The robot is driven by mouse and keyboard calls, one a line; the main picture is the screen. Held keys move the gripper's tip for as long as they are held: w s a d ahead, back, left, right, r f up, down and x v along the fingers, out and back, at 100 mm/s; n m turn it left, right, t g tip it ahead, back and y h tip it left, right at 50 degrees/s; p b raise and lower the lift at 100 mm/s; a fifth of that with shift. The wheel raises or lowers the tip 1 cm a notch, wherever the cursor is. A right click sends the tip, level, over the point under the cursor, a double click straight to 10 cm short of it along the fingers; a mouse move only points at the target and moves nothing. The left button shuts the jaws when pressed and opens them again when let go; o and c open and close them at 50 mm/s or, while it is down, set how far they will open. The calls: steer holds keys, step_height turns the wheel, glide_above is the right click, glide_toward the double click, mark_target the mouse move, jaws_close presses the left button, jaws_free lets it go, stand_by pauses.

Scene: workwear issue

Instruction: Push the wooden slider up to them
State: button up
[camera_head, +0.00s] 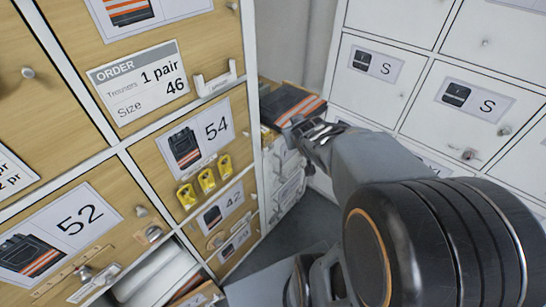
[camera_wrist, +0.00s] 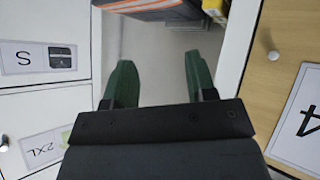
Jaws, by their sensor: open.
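Dark folded trousers with orange and grey stripes (camera_head: 292,103) lie on top of a pale unit in the gap between the cabinets. Their striped edge also shows at the top of the wrist view (camera_wrist: 150,6). My gripper (camera_head: 308,128) is at their near right side in the head view. In the wrist view my gripper (camera_wrist: 160,80) has its two green fingers apart, with nothing between them but the pale floor beyond. I cannot tell for sure which piece is the wooden slider; a brown wooden-looking part (camera_head: 268,86) shows behind the trousers, partly hidden.
The wooden drawer cabinet (camera_head: 75,105) stands left, with an ORDER card (camera_head: 140,83) reading 1 pair, size 46. White drawers (camera_head: 418,97) stand right.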

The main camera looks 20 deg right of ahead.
steer(key=w+d+f+n+t+y+b, duration=0.2)
steer(key=w+d+f+t+b, duration=0.15)
steer(key=f, duration=0.35)
steer(key=s+a+f+n+t+y+b, duration=0.1)
steer(key=s+f+n+t+y+b, duration=0.3)
steer(key=f+y+b, duration=0.45)
steer(key=w+a+g+b, duration=0.1)
steer(key=w+a, duration=0.4)
steer(key=w, duration=0.6)
steer(key=shift+a+r+m+y, duration=0.15)
steer(key=shift+a+m+y, duration=0.1)
steer(key=shift+m+y, duration=0.15)
jaws_close()
